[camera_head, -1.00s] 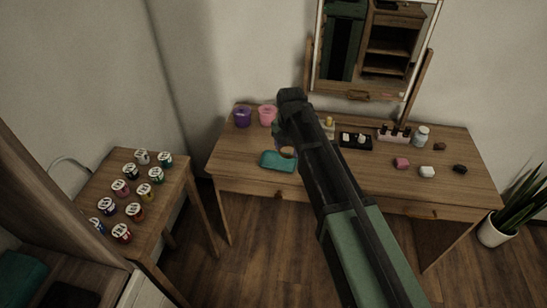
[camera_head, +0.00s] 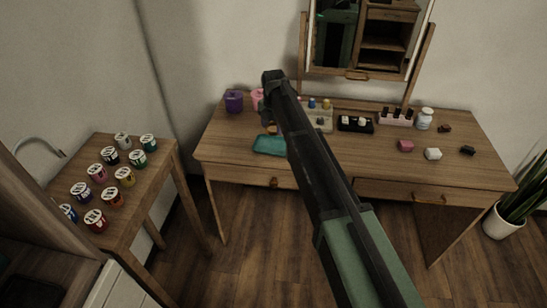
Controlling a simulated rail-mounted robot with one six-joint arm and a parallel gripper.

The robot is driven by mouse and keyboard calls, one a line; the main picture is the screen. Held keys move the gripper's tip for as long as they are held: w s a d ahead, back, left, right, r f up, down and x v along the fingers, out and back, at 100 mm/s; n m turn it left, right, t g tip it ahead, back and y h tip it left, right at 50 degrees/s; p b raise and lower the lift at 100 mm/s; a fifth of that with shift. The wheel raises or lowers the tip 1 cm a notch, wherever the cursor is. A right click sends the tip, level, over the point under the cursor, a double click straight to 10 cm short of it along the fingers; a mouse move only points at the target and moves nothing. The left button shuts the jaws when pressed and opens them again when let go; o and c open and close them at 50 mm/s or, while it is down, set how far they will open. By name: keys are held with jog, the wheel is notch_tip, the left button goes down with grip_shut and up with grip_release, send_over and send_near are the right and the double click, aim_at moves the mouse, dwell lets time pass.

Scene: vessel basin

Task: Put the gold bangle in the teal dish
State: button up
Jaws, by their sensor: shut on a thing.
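The teal dish (camera_head: 268,146) lies at the front left of the wooden dressing table. My gripper (camera_head: 268,122) points down just behind the dish, mostly hidden by my own arm. A small gold-tan bit, which looks like the gold bangle (camera_head: 272,129), shows at the fingertips, above or just behind the dish's back rim. My gripper is shut on it. Whether the bangle touches the dish cannot be told.
A purple cup (camera_head: 233,101) and a part-hidden pink cup (camera_head: 257,98) stand behind left. A clear organiser (camera_head: 320,119), black tray (camera_head: 356,123), bottle rack (camera_head: 396,117) and white jar (camera_head: 425,119) stand right. A side table (camera_head: 140,185) holds several small jars.

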aim_at(273, 146)
notch_tip(273, 146, down, 8)
jog(key=b, duration=0.5)
jog(key=shift+b, duration=0.3)
jog(key=shift+r, duration=0.3)
jog(key=shift+f, duration=0.15)
jog(key=o, duration=0.9)
notch_tip(273, 146, up, 12)
jog(key=p, duration=1.2)
jog(key=shift+r+p, duration=0.2)
jog(key=shift+p, duration=0.1)
